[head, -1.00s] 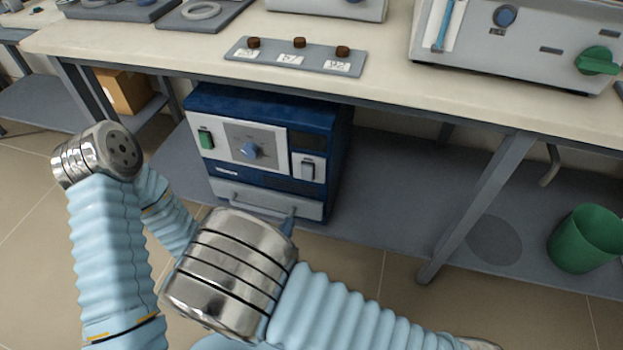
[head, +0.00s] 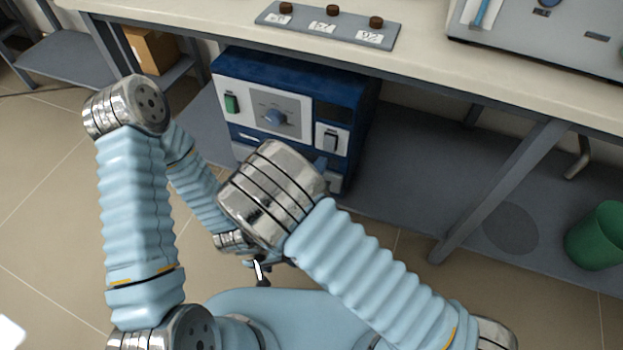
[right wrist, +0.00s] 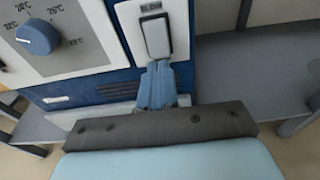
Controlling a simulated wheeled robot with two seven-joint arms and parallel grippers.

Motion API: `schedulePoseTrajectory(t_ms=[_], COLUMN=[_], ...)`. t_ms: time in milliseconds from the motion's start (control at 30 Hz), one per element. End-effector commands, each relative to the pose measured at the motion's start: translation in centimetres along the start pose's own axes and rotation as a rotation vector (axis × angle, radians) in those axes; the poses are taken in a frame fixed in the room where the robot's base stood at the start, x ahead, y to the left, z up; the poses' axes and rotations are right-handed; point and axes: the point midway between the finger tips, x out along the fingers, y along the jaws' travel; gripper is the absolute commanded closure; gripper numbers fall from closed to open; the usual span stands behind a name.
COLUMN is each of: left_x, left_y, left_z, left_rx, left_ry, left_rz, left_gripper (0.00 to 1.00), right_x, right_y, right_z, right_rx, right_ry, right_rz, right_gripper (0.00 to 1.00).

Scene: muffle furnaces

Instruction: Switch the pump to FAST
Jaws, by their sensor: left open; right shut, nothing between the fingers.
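A blue unit (head: 290,70) with a pale front panel stands on the shelf under the bench. The rocker (right wrist: 157,36) and the dial (right wrist: 38,38) with temperature marks also show in the right wrist view. No FAST label is readable. My right gripper (right wrist: 158,68) is shut and empty, just below the rocker; contact cannot be told. In the head view its tip (head: 321,164) is mostly hidden by my arm. My left gripper (head: 260,268) is open, low near my base.
The bench top (head: 440,50) overhangs the unit and carries a grey plate (head: 335,30) with several brown knobs. A slanted bench leg (head: 500,190) and a green bin (head: 598,238) are at the right. A cardboard box (head: 152,50) sits at the left.

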Motion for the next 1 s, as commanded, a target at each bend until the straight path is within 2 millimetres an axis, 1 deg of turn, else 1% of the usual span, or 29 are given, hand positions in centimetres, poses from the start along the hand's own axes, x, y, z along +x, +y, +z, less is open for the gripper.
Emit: schedulePoseTrajectory(t_ms=[33, 100, 300, 667, 767, 833, 867, 1000], left_x=[-0.2, -0.2, -0.3, -0.3, 0.5, 1.5, 0.8, 0.7], left_y=[0.1, 0.1, 0.1, 0.1, -0.3, -0.9, -0.7, -0.6], left_z=[0.0, 0.0, 0.0, 0.0, -0.1, -0.2, -0.2, -0.2], left_rx=[0.000, 0.000, 0.001, 0.000, -0.001, -0.004, -0.005, -0.004], left_ry=[0.000, 0.000, -0.001, 0.000, 0.002, 0.005, 0.005, 0.005], left_rz=[0.000, 0.000, 0.000, 0.000, -0.001, -0.005, -0.005, -0.004], left_gripper=[0.29, 0.29, 0.29, 0.29, 0.29, 0.29, 0.29, 0.29], right_x=[0.8, 1.8, 3.4, 3.5, 3.8, 4.2, 4.1, 4.1], right_y=[0.0, 0.0, 0.0, 0.0, 0.0, 0.0, 0.0, 0.0], right_z=[0.1, 0.1, 0.0, 0.0, -0.6, -1.0, -0.3, -0.1], right_rx=[0.000, 0.000, 0.001, 0.001, 0.000, 0.000, 0.001, 0.001], right_ry=[0.000, -0.001, 0.000, -0.001, -0.020, -0.057, -0.052, -0.052], right_rz=[-0.002, -0.001, 0.000, 0.000, 0.000, 0.000, 0.000, -0.001], right_gripper=[1.00, 1.00, 1.00, 1.00, 1.00, 1.00, 1.00, 1.00])
